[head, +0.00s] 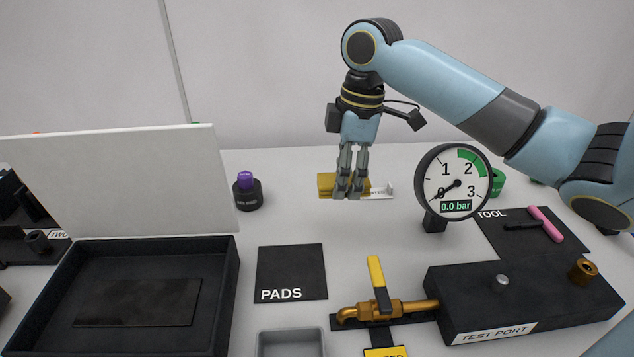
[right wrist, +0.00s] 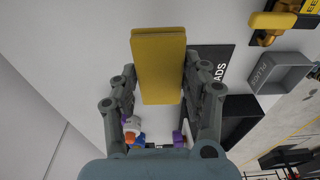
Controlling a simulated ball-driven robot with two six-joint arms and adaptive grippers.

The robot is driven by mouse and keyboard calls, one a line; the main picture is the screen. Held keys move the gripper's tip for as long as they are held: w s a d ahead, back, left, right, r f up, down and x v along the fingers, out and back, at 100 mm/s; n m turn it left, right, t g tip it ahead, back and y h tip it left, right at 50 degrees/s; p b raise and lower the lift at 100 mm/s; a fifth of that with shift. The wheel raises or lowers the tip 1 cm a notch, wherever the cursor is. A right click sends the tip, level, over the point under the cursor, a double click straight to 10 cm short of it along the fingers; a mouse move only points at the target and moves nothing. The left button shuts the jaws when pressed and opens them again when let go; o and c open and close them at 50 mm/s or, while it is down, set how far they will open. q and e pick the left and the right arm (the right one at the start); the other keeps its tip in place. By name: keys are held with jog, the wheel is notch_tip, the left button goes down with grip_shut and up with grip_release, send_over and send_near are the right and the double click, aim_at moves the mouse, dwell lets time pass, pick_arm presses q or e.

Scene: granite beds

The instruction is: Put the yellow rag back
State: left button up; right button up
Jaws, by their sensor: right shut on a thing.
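The yellow rag (head: 326,184) is a thick, folded yellow block at the back middle of the table. My right gripper (head: 348,194) points down over it, its fingers in front of part of it. In the right wrist view, the rag (right wrist: 158,68) sits between the two fingers of my right gripper (right wrist: 159,84), which is shut on it. A low white holder or tray (head: 379,192) with a small label is right beside the rag, partly hidden. I cannot tell whether the rag touches it or the table. My left gripper is not in view.
A pressure gauge (head: 452,182) stands close right of the gripper. A purple-capped black bottle (head: 247,191) is to the left. In front are the black PADS mat (head: 291,270), a yellow-handled valve (head: 379,285) and the TEST PORT block (head: 520,300). An open black case (head: 228,300) fills the left.

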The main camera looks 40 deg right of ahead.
jog(key=w+d+f, duration=0.2)
jog(key=w+f, duration=0.1)
jog(key=w, duration=0.2)
jog(key=b, duration=0.1)
send_over(316, 200)
jog(key=f, duration=0.3)
jog(key=shift+s+d+f, duration=0.1)
jog(key=shift+s+f, duration=0.05)
jog(key=shift+s, duration=0.25)
jog(key=shift+w+d+f, duration=0.1)
jog(key=shift+w+f, duration=0.05)
jog(key=shift+w, duration=0.1)
jog(key=shift+w+f, duration=0.1)
jog(key=shift+f, duration=0.05)
notch_tip(316, 200, down, 4)
jog(key=shift+r, duration=0.25)
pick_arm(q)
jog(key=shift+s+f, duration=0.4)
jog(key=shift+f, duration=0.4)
pick_arm(e)
jog(key=shift+f, duration=0.15)
